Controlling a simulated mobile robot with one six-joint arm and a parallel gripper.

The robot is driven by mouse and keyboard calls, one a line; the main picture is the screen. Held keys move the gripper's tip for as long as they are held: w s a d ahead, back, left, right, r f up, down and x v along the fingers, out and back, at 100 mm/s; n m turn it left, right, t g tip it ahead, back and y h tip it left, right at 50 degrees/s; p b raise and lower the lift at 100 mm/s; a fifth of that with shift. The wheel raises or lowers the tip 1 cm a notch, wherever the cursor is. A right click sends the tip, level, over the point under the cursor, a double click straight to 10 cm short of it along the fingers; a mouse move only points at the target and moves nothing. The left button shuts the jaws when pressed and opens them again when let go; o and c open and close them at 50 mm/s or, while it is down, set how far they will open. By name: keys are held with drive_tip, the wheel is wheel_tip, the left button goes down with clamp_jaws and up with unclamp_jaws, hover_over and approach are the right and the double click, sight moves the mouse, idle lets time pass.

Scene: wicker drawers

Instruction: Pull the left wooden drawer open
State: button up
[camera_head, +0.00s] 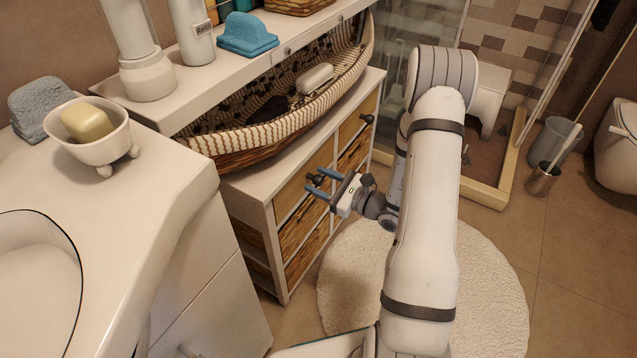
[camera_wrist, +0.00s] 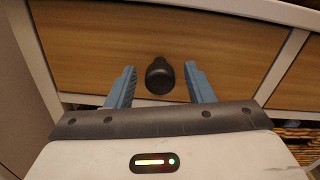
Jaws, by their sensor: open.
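The left wooden drawer (camera_head: 291,193) is the top left front of a white cabinet, and it looks closed. Its wooden front (camera_wrist: 205,42) fills much of the wrist view. Its dark round knob (camera_wrist: 160,76) sits between the two blue fingers of my gripper (camera_wrist: 160,86). The fingers are open, with a gap on each side of the knob. In the head view my gripper (camera_head: 321,182) is at the drawer front, around the dark knob (camera_head: 318,180), which the fingers partly cover.
Wicker drawers (camera_head: 300,221) are below the wooden one. A second wooden drawer (camera_head: 355,119) with a dark knob is to the right. A long woven basket (camera_head: 225,150) lies on the cabinet top. A round white rug (camera_head: 350,268) covers the floor in front.

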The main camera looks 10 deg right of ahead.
drive_tip(key=shift+w+a, duration=0.2)
drive_tip(key=shift+a, duration=0.05)
drive_tip(key=shift+c, duration=0.6)
clamp_jaws()
drive_tip(key=shift+a, duration=0.1)
